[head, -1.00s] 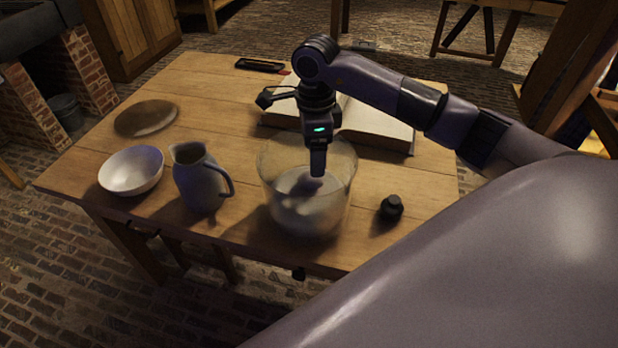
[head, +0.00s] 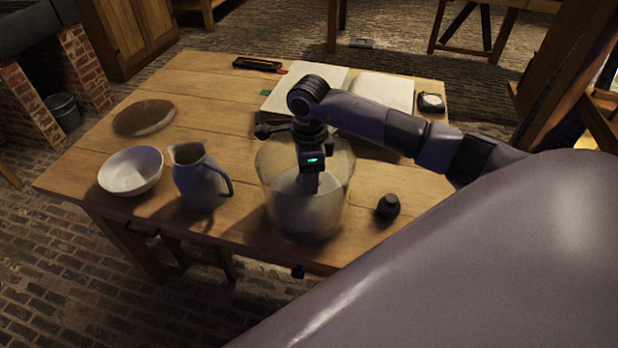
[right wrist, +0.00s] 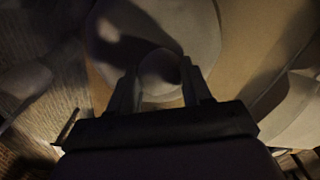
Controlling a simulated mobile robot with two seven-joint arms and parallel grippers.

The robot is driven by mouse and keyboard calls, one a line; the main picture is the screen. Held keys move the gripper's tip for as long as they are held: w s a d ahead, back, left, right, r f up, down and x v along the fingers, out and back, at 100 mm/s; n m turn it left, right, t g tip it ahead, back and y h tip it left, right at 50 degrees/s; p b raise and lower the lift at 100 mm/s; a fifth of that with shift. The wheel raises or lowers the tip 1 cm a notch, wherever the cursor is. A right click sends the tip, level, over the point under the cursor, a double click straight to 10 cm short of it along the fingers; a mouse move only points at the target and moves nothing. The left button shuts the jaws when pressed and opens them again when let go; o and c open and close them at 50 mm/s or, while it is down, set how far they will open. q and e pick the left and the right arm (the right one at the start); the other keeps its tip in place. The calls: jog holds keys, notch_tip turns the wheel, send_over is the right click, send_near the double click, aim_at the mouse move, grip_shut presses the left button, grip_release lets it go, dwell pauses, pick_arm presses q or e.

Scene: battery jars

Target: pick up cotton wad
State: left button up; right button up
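My right gripper (head: 311,188) reaches down into the large glass jar (head: 338,205) on the table. In the right wrist view, its two fingers (right wrist: 160,82) are apart. A pale, rounded thing (right wrist: 160,68), probably the cotton wad, lies between or just beyond the fingertips. I cannot tell whether the fingers touch it. In the head view, the gripper and cloudy glass hide the wad. My left gripper is not in view.
A grey jug (head: 197,180) and a white bowl (head: 130,171) stand left of the jar. A small dark bottle (head: 388,207) stands right of it. An open book (head: 385,92) lies behind my right arm. A round disc (head: 144,117) lies at the left.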

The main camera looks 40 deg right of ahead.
jog(key=shift+c, duration=0.5)
jog(key=shift+r, duration=0.1)
jog(key=shift+r, duration=0.55)
notch_tip(320, 180, up, 19)
jog(key=shift+f, duration=0.1)
